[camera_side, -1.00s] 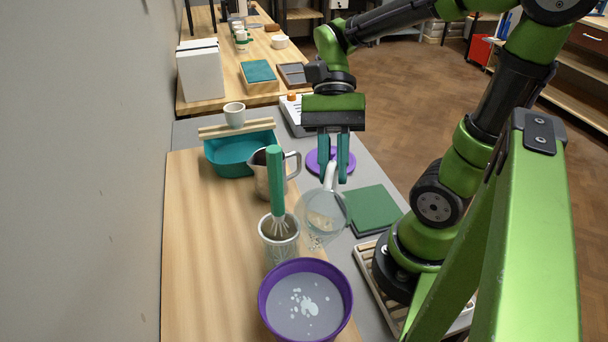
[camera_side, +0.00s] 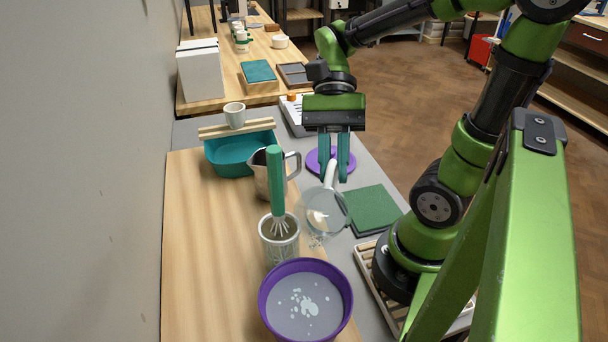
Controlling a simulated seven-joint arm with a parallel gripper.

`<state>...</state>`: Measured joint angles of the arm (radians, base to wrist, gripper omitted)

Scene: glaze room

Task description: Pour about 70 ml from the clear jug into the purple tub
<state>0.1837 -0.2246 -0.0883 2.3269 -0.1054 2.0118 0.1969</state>
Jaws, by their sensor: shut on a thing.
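The clear jug (camera_side: 336,222) hangs by its pale handle from my gripper (camera_side: 334,176), whose teal fingers are shut on it. The jug is tilted, with its body toward the camera, above and behind the purple tub. A small whitish patch shows inside it; the liquid level cannot be told. The purple tub (camera_side: 346,297) stands at the front of the wooden board and holds grey liquid with white patches on top. No stream shows between jug and tub.
A metal pitcher (camera_side: 262,180) and teal basin (camera_side: 229,166) are behind. A green block (camera_side: 374,211) lies to the right. The board's left side is clear.

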